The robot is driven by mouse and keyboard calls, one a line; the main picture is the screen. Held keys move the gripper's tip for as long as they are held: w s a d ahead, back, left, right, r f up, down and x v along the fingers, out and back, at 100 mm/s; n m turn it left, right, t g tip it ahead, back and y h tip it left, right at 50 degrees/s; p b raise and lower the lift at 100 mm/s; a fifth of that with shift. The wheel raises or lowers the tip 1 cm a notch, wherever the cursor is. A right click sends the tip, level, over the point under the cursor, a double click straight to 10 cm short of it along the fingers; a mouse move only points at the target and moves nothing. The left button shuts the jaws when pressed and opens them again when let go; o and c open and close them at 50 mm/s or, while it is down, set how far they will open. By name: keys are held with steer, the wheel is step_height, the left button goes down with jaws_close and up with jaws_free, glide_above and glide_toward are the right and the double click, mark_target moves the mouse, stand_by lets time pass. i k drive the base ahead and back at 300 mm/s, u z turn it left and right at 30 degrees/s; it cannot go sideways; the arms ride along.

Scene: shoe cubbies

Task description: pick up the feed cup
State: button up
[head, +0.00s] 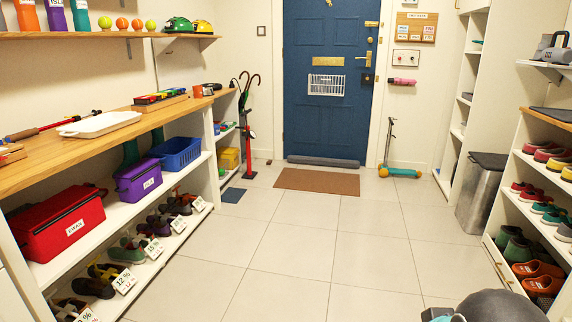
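I cannot single out a feed cup with certainty. A small orange cup-like thing (198,91) stands at the far end of the left wooden counter (60,155). My gripper does not show; only a dark rounded part, probably of my arm, shows at the bottom right.
A white tray (100,124) lies on the counter. Red (62,222), purple (139,180) and blue (176,154) bins sit below, above shoes. A scooter (396,160) and a bin (482,190) stand at the right. The tiled floor between is clear up to a brown mat (318,182).

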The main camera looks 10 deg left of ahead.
mark_target(198, 91)
steer(key=u, duration=0.2)
steer(key=i, duration=1.9)
steer(key=u, duration=0.55)
steer(key=i, duration=2.1)
steer(key=u, duration=0.2)
